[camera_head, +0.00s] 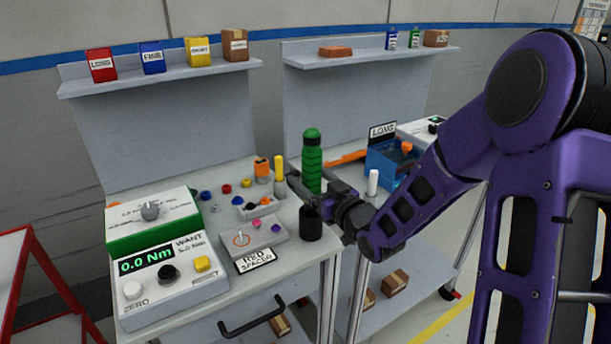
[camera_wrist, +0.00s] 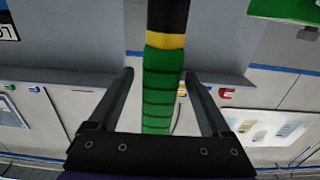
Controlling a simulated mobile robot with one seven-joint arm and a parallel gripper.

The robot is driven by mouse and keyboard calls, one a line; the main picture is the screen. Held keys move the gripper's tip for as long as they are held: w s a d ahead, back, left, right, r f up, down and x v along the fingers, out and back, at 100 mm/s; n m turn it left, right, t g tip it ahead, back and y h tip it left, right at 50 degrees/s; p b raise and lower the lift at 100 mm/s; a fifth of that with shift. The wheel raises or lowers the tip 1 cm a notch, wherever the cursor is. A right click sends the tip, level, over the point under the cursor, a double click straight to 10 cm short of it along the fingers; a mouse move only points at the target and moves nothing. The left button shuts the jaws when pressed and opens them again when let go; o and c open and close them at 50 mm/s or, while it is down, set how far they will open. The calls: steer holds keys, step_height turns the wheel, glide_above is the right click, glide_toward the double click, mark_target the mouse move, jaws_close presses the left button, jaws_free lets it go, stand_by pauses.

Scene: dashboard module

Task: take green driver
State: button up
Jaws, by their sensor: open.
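The green driver (camera_head: 312,168) stands upright at the front right of the left bench, with a ribbed green handle. Its lower end goes down to a black cylinder (camera_head: 311,224) at the bench edge; whether it sits inside is hidden by my gripper. My gripper (camera_head: 311,185) reaches in from the right at the height of the handle. In the wrist view my gripper's fingers (camera_wrist: 159,76) are open, one on each side of the green handle (camera_wrist: 162,95), with a gap on both sides. A yellow band and a black part show above the handle there.
A yellow-topped driver (camera_head: 279,170) stands just left of the green one. A grey fixture (camera_head: 253,240) with small coloured parts and a torque meter (camera_head: 170,285) lie further left. A blue bin (camera_head: 385,165) and a white cylinder (camera_head: 373,182) are on the right bench.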

jaws_close()
stand_by(0.5)
steer(key=shift+r, duration=0.1)
stand_by(0.9)
